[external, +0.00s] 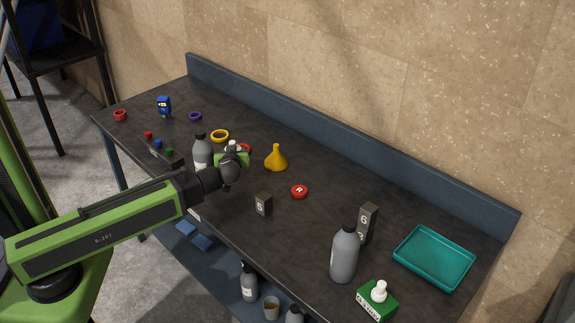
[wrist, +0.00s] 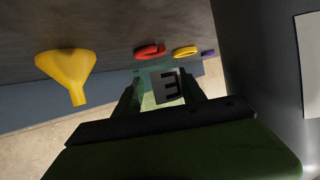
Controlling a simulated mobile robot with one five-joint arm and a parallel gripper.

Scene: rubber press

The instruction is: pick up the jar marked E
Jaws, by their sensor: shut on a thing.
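The jar marked E (wrist: 166,88) is between the two fingers of my gripper (wrist: 160,98) in the wrist view. It has a pale green body and a grey patch with a dark E. My gripper is shut on it. In the external view, my gripper (external: 232,166) is at the left middle of the table, beside a grey bottle (external: 202,152). A green and white thing (external: 233,158) shows just behind my gripper, partly hidden. I cannot tell whether the jar touches the table.
A yellow funnel (external: 276,159) stands right of my gripper; a red disc (external: 299,192) and a dark block (external: 263,204) lie nearer. A yellow ring (external: 220,135) lies behind. A teal tray (external: 434,258) is at the right. The back middle is clear.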

